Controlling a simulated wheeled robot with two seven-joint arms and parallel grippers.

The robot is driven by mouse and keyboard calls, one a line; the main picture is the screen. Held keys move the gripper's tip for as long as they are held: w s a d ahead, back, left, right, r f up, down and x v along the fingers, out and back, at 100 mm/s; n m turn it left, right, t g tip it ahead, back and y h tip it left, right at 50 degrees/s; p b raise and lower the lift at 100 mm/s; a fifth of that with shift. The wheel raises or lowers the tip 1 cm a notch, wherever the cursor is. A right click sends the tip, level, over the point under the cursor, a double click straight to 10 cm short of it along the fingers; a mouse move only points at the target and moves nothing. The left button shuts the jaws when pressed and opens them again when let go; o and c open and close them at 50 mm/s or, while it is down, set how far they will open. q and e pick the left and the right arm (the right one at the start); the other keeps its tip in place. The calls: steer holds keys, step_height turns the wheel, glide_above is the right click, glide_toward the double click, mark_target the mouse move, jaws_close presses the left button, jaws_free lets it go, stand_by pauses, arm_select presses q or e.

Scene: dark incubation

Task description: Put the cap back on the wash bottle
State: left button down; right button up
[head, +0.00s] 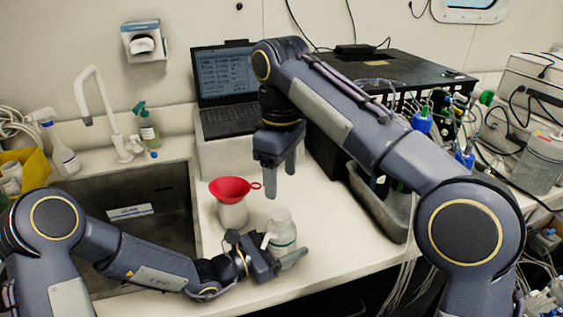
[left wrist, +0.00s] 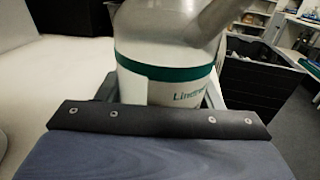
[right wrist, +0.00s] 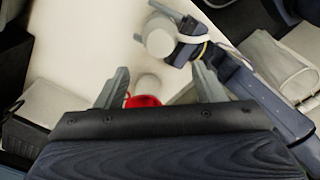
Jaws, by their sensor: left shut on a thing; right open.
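A pale bottle (head: 281,229), which I take for the wash bottle, stands upright near the counter's front edge. My left gripper (head: 274,252) is shut around its body. In the left wrist view, the bottle (left wrist: 160,84) has a dark green band and partly hidden lettering. The bottle's rounded top shows from above in the right wrist view (right wrist: 160,37). I cannot make out a separate cap. My right gripper (head: 276,177) points down, open and empty, above the counter behind the bottle; its two fingers show apart in the right wrist view (right wrist: 160,84).
A red funnel (head: 232,189) sits on a white container (head: 233,214), left of and behind the bottle. A sink (head: 160,190) lies left. A laptop (head: 228,88) stands at the back, and a grey tray (head: 385,210) with wires is right. Counter right of the bottle is clear.

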steer(key=shift+r, duration=1.3)
arm_select(q)
steer(key=shift+c, duration=1.5)
jaws_free()
steer(key=shift+a, duration=0.1)
steer(key=v, duration=0.7)
steer(key=shift+s+a+b, duration=0.2)
steer(key=shift+a+b, duration=0.1)
steer(key=shift+b, duration=0.1)
arm_select(e)
steer(key=shift+f, duration=0.4)
